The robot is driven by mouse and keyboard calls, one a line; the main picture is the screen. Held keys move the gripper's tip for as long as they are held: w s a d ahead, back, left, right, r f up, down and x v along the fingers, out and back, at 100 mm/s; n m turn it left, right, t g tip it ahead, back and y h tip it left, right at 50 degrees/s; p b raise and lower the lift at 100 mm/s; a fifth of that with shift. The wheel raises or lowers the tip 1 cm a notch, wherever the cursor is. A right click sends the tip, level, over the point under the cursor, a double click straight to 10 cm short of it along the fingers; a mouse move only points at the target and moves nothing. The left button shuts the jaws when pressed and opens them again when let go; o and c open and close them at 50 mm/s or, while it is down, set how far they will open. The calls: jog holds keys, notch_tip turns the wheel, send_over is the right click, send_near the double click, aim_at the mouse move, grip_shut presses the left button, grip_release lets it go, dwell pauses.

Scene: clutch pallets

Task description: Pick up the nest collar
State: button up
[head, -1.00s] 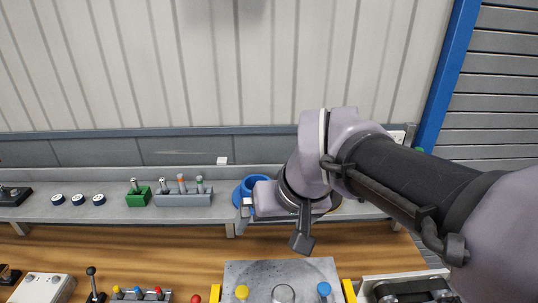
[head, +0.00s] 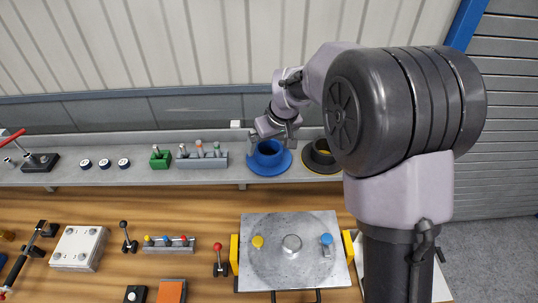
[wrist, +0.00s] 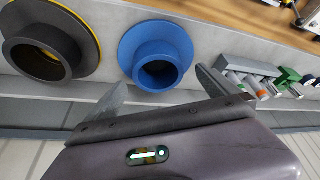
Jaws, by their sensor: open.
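Two flanged collars stand on the grey shelf, and the frames do not label either as the nest collar. One is blue (head: 279,166), with a wide flange and a short hollow neck; it also shows in the wrist view (wrist: 158,42). The other is black with a yellow rim (head: 318,163), to its right in the head view and to the left in the wrist view (wrist: 64,28). My gripper (head: 271,138) is open and empty at the blue collar's back side. In the wrist view its spread fingers (wrist: 162,92) flank the blue neck; I cannot tell whether they touch it.
Left along the shelf (head: 135,181) are a grey block (head: 203,163) with several pegs, a green block (head: 160,162) and round black-and-white pieces (head: 104,163). The wall stands close behind. Below, the wooden bench carries a metal plate fixture (head: 265,278) and levers.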

aim_at(269, 148)
jog(key=x, duration=0.4)
jog(key=shift+d, duration=0.25)
jog(key=shift+s, duration=0.1)
jog(key=c, duration=1.7)
jog(key=shift+c, duration=0.2)
jog(key=shift+r, duration=0.1)
notch_tip(269, 148, up, 4)
jog(key=shift+f, duration=0.2)
jog(key=s+d+r+b, duration=0.1)
jog(key=s+d, duration=0.3)
jog(key=s, duration=1.1)
jog(key=shift+s+d+b, duration=0.15)
jog(key=shift+d+b, duration=0.1)
jog(key=shift+b, duration=0.35)
